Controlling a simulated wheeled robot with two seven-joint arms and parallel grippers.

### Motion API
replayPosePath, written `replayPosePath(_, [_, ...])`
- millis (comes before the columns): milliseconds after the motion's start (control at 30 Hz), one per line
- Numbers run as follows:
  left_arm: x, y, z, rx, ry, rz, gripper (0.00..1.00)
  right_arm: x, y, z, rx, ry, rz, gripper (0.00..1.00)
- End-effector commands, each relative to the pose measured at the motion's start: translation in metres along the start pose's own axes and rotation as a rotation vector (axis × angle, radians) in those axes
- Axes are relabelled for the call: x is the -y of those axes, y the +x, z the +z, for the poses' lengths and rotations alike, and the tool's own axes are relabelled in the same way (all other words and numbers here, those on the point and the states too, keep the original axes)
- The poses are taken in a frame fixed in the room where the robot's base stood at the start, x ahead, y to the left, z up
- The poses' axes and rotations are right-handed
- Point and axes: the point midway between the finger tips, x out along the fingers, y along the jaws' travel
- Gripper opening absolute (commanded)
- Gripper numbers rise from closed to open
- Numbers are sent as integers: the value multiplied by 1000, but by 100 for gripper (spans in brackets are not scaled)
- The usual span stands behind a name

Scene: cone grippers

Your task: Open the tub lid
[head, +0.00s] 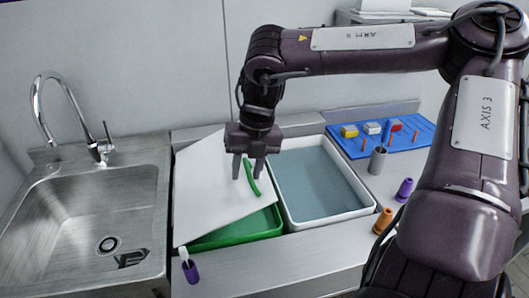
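The green tub (240,229) is set in the counter right of the sink. Its white lid (205,190) lies askew over it, and the tub's front right part shows uncovered. A curved green handle (253,186) is on the lid's right side. My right gripper (247,177) points down over the lid with its fingers apart. The handle is close by its right finger; I cannot tell whether they touch. My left gripper is not in view.
A white-rimmed basin (365,208) with a grey-blue inside is right of the tub. The steel sink (60,215) and faucet are left. A purple bottle (190,269) stands at the front; orange (382,222) and purple (404,190) ones stand right. A blue board (408,142) holds small blocks.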

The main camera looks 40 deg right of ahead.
Motion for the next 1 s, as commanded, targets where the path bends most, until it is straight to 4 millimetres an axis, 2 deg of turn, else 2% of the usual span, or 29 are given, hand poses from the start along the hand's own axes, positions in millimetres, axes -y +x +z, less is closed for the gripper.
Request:
replayPosePath(533, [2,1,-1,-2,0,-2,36,-3,2,0,2,-2,1,33])
replayPosePath(1000, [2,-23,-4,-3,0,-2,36,-13,-28,0,2,0,0,33])
